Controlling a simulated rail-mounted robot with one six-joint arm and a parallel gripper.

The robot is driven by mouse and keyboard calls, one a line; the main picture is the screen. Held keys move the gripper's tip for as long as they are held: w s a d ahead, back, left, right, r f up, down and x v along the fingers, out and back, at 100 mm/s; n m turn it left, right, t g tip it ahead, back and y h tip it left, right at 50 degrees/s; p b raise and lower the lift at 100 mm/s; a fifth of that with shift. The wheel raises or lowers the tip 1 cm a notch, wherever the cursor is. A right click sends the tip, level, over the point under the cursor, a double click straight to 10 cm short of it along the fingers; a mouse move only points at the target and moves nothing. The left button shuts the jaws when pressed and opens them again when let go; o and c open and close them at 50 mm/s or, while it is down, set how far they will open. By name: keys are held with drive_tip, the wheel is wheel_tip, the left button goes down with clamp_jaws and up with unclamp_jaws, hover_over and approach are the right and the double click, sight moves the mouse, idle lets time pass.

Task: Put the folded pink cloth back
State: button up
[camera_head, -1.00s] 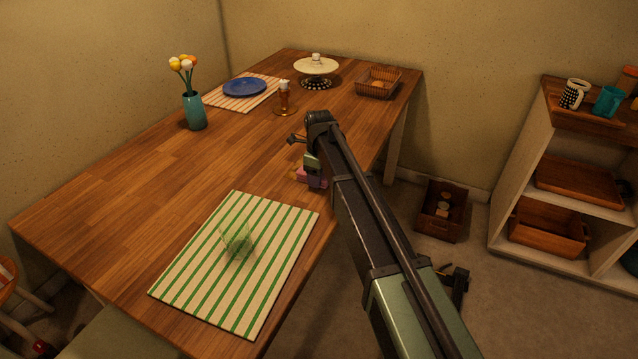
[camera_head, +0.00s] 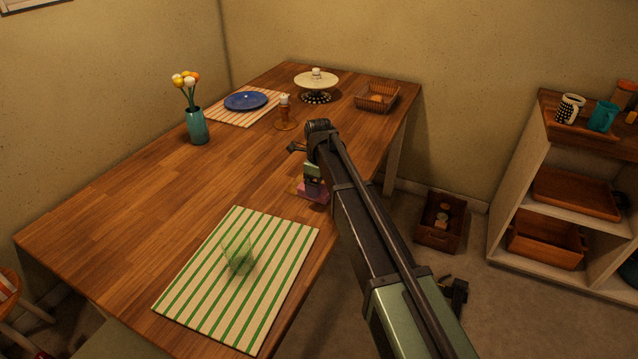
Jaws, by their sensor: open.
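A small pink cloth (camera_head: 308,196) lies at the right edge of the wooden table (camera_head: 150,200), just beyond the green-striped mat. My gripper (camera_head: 313,186) is directly over it, pointing down. It is open. My arm and gripper hide much of the cloth, so its folds and full outline cannot be made out. Whether the fingers touch the cloth or stand just above it is not clear.
The green-striped mat (camera_head: 205,290) bears a clear green glass (camera_head: 238,258). A candle holder (camera_head: 285,116), a vase of flowers (camera_head: 197,126), a cake stand (camera_head: 316,82) and a basket (camera_head: 376,98) stand farther back. The table's middle is clear.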

wheel_tip(320, 180, up, 9)
drive_tip(key=p, duration=0.7)
drive_tip(key=shift+r+p, duration=0.15)
drive_tip(key=shift+p, duration=0.15)
drive_tip(key=s+d+n, duration=1)
drive_tip(key=s+n, duration=0.1)
drive_tip(key=s, duration=0.3)
drive_tip(key=s+d+n, duration=1)
drive_tip(key=s+n, duration=0.1)
drive_tip(key=s, duration=0.4)
drive_tip(key=shift+s+d+n, duration=0.3)
